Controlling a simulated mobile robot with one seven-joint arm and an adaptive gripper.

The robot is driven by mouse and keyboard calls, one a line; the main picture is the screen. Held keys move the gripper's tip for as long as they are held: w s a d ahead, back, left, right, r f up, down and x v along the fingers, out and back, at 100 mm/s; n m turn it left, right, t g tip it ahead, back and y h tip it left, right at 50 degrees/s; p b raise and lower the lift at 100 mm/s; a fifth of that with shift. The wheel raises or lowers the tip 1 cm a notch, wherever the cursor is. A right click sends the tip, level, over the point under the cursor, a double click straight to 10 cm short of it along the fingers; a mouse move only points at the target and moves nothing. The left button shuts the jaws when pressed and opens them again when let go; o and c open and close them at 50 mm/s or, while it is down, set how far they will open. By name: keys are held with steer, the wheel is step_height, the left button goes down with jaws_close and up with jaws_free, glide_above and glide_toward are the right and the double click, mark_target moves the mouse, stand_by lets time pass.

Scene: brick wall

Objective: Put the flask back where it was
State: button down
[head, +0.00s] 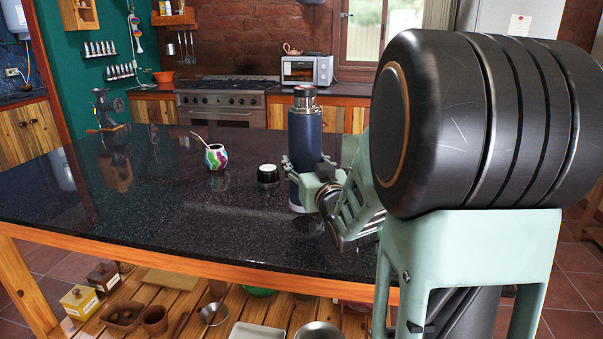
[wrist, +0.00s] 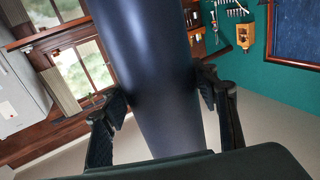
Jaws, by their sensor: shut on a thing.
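The flask (head: 304,140) is a tall dark blue cylinder with a steel top, upright at the counter's right part in the head view. My gripper (head: 308,178) is shut around its lower body, with a finger on each side. In the wrist view the flask (wrist: 150,70) fills the middle, and the black fingers of my gripper (wrist: 162,110) press on both its sides. The flask's base is at or just above the black countertop (head: 150,215); I cannot tell whether it touches.
A dark cup-shaped lid (head: 268,174) with a pale top stands left of the flask. Farther left is a colourful mate gourd (head: 215,157) with a straw. A dark grinder (head: 106,108) stands at the far left. The counter's front left is clear.

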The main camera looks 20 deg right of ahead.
steer(key=shift+f+b, duration=0.4)
steer(key=shift+f, duration=0.95)
steer(key=c, duration=0.8)
jaws_free()
steer(key=shift+f, duration=0.1)
